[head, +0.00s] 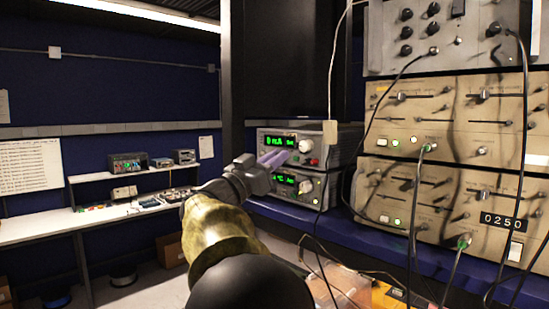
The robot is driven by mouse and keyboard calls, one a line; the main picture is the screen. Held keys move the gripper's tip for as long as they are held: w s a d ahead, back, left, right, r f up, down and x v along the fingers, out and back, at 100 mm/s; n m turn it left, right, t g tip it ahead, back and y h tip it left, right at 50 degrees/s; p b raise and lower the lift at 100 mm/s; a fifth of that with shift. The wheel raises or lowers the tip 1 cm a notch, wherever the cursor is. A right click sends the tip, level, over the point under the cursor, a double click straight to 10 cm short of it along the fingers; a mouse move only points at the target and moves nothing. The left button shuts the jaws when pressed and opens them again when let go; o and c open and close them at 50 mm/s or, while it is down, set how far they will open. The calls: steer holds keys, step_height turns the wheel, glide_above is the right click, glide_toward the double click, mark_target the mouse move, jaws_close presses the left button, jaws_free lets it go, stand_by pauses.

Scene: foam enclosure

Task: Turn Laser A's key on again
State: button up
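Two stacked grey control units with green displays stand on the blue bench. The upper unit (340,141) shows what looks like "0 mA", with a pale round knob (305,146) and a small red part below it. The lower unit (308,200) shows a reading ending in °C. I cannot read a Laser A label, and no key can be made out. My gripper (276,159) is at the upper unit's front, left of the knob and just below the display. Its fingers cover that part of the panel. I cannot tell whether they touch it or hold anything.
Beige instrument racks (455,120) with sliders, lit buttons and hanging cables stand close on the right. Loose cables and an orange item (385,297) lie below the units. A white workbench (50,228) with small instruments is farther left, with open floor before it.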

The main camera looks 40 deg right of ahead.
jaws_close()
steer(key=shift+f+m+b, duration=0.1)
steer(key=shift+m+b, duration=0.25)
steer(key=shift+m, duration=0.45)
steer(key=m+g+y, duration=0.1)
steer(key=m+g, duration=0.1)
steer(key=m, duration=0.5)
steer(key=m+g+y+b, duration=0.1)
steer(key=m+g+y, duration=0.1)
steer(key=m, duration=0.5)
steer(key=m+g+y, duration=0.2)
steer(key=m+g, duration=0.1)
steer(key=m, duration=0.3)
steer(key=shift+w+m, duration=0.2)
steer(key=shift+m, duration=0.2)
steer(key=shift+y, duration=0.3)
steer(key=shift+o, duration=0.2)
jaws_free()
steer(key=shift+r, duration=0.2)
